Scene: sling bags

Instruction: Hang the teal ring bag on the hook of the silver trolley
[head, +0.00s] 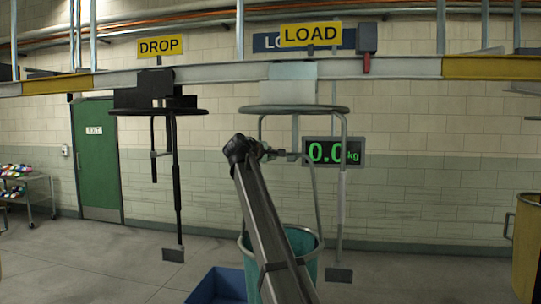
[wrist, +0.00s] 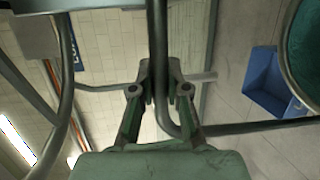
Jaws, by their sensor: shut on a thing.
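The teal ring bag (head: 311,262) hangs open-topped below the silver trolley (head: 293,88), partly hidden by my arm. Its thin grey handle (head: 317,195) runs up to my gripper (head: 291,155), which is shut on it just under the trolley's round plate. In the wrist view my gripper (wrist: 161,82) has its fingers around a bent grey bar (wrist: 158,45), and the bag (wrist: 308,48) shows at the upper right. The trolley's hook is largely hidden behind my gripper in the head view. I cannot tell whether the handle touches it.
A black trolley (head: 158,100) with a hanging hook stands left under the DROP sign (head: 160,47). A long bar (head: 343,200) with a foot hangs right of the bag. A blue bin (head: 222,285) is on the floor. A scale display (head: 333,152) reads 0.0 kg.

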